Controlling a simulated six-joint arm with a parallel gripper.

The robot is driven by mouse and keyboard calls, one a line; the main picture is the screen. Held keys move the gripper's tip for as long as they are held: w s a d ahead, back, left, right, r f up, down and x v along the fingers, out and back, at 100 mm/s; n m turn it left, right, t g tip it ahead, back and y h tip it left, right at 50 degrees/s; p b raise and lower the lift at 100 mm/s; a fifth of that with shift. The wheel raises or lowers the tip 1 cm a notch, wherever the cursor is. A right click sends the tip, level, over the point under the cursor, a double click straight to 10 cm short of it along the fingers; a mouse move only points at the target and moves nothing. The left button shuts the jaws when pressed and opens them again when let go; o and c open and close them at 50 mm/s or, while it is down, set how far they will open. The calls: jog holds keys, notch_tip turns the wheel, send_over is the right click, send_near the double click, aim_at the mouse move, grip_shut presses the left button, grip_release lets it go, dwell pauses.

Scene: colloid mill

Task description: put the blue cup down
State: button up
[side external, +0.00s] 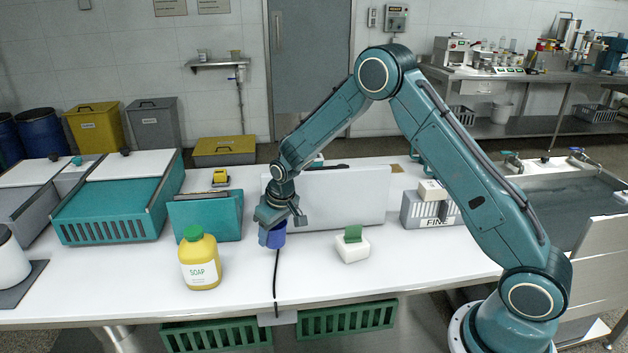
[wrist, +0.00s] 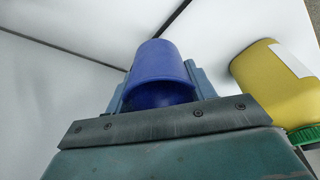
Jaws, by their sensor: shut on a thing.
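The blue cup (side external: 273,237) is between the fingers of my gripper (side external: 272,226) at the middle of the white table in the side view. In the wrist view the cup (wrist: 160,72) fills the space between the two teal fingers of my gripper (wrist: 158,85), which are shut on it. The cup's base is close to the table surface; I cannot tell whether it touches. Part of the cup is hidden by the gripper.
A yellow soap bottle (side external: 200,260) with a green cap stands to the left of the cup. A black cable (side external: 275,278) runs forward.

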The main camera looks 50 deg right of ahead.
aim_at(274, 243)
jog(key=shift+f, duration=2)
jog(key=shift+f, duration=0.15)
jog(key=o, duration=1)
jog(key=shift+c, duration=0.2)
jog(key=v, duration=1)
jog(key=shift+v, duration=1.15)
